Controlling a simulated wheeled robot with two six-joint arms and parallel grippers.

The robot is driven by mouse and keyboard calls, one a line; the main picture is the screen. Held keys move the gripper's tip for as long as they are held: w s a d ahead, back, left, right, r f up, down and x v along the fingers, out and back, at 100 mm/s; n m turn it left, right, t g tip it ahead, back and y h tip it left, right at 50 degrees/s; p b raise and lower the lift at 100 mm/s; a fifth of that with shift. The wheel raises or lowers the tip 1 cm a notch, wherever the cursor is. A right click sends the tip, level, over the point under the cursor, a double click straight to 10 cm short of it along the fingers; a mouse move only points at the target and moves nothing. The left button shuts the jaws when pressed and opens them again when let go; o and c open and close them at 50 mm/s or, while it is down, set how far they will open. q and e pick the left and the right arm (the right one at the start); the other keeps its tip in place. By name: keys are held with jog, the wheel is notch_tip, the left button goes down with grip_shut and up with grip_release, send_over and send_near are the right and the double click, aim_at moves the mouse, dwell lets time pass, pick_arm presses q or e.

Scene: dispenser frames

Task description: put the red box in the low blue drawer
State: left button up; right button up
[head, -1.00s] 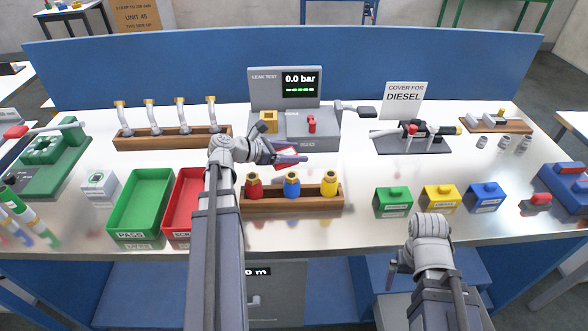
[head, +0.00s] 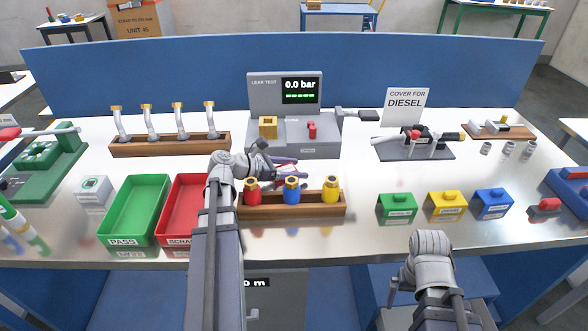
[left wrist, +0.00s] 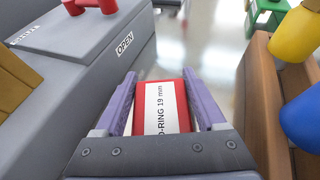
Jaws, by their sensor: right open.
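The red box (head: 288,169) has a white label. In the left wrist view the red box (left wrist: 163,108) reads "O-RING 19 mm" and lies between the purple fingers of my left gripper (left wrist: 163,85), one along each side. My left gripper (head: 286,169) looks shut on it, between the leak tester and the wooden bottle rack. I cannot tell its exact height over the table. My right gripper (head: 393,284) is open, low at the table's front edge, partly hidden by its arm. Blue surfaces (head: 310,295) show below the table; I cannot tell which is the low blue drawer.
The leak tester (head: 318,142) stands behind the box. The wooden rack (head: 310,209) with red, blue and yellow bottles is in front of it. A green tray (head: 163,184) and a red tray (head: 171,232) are left. A grey drawer front (head: 285,285) is under the table.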

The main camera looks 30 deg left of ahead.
pick_arm(q)
jog(key=o, duration=0.3)
jog(key=shift+o, duration=0.2)
